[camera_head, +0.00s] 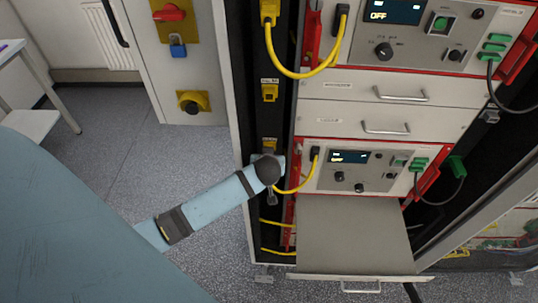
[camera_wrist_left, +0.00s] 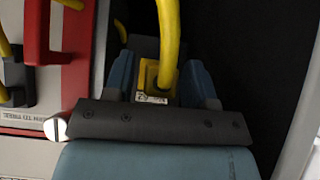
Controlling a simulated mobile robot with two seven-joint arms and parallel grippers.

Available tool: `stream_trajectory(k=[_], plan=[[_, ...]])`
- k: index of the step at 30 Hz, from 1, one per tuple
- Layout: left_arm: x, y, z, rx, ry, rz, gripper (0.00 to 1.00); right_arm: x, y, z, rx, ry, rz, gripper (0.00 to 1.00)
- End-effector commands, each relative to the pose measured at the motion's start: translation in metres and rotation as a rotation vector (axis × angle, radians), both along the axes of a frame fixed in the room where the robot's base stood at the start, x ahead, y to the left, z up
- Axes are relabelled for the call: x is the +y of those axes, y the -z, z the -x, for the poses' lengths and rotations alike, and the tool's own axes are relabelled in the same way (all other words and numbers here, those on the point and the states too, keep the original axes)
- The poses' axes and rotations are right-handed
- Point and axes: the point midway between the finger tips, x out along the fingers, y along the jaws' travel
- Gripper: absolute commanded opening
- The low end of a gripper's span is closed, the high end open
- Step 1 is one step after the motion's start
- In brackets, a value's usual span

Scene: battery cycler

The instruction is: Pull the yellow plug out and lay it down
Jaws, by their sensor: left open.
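The yellow plug (camera_wrist_left: 150,78) with its thick yellow cable (camera_wrist_left: 168,40) shows in the left wrist view, between the two blue fingers of my left gripper (camera_wrist_left: 162,85). The gripper is open around the plug, one finger on each side. The fingertips and the plug's far end are partly hidden, so contact is unclear. In the head view my left gripper (camera_head: 272,160) is at the lower socket on the dark rack post. It hides the plug there. The yellow cable (camera_head: 300,186) loops from there to the lower instrument. My right gripper is not in view.
A grey pull-out shelf (camera_head: 352,235) extends below the lower instrument (camera_head: 365,165), and its top is empty. Another yellow cable (camera_head: 300,75) loops above, and an empty yellow socket (camera_head: 269,93) sits between. Red handles (camera_wrist_left: 42,35) stand close to the gripper.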

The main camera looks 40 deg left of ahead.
Motion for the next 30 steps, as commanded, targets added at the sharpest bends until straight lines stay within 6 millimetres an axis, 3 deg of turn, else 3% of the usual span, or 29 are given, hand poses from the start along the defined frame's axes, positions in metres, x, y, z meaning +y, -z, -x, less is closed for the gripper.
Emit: stream_trajectory(k=[3,8,30], plan=[[0.000,0.000,0.000,0.000,0.000,0.000,0.51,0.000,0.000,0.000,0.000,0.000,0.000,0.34],[0.000,0.000,0.000,0.000,-0.001,0.001,0.14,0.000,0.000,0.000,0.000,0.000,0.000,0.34],[-0.012,-0.001,0.018,0.000,0.000,0.002,0.14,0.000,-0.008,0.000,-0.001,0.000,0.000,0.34]])
